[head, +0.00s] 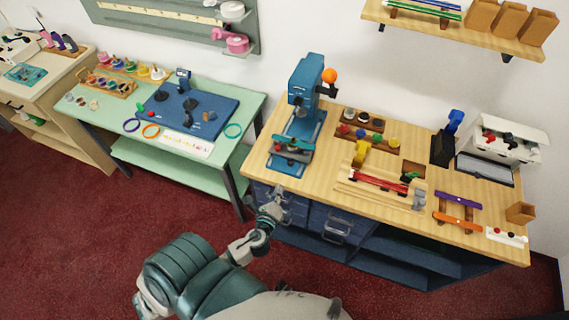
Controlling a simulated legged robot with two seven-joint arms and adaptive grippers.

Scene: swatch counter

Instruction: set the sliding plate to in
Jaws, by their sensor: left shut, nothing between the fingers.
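A blue press (305,82) with an orange ball knob stands at the left end of the wooden counter (270,175). A teal plate (293,142) sits low at the front of the press, over its blue base, and looks like the sliding plate. How far in or out it stands is too small to tell. My left gripper (275,196) is shut and empty, in front of the counter's left edge and below the plate, apart from it. My right gripper is not in view.
Blue drawers (335,224) are under the counter, close to my left gripper. A wooden fixture with a red bar (378,181) lies right of the press. A white machine (500,145) stands at the far right. A green table (255,103) is at left.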

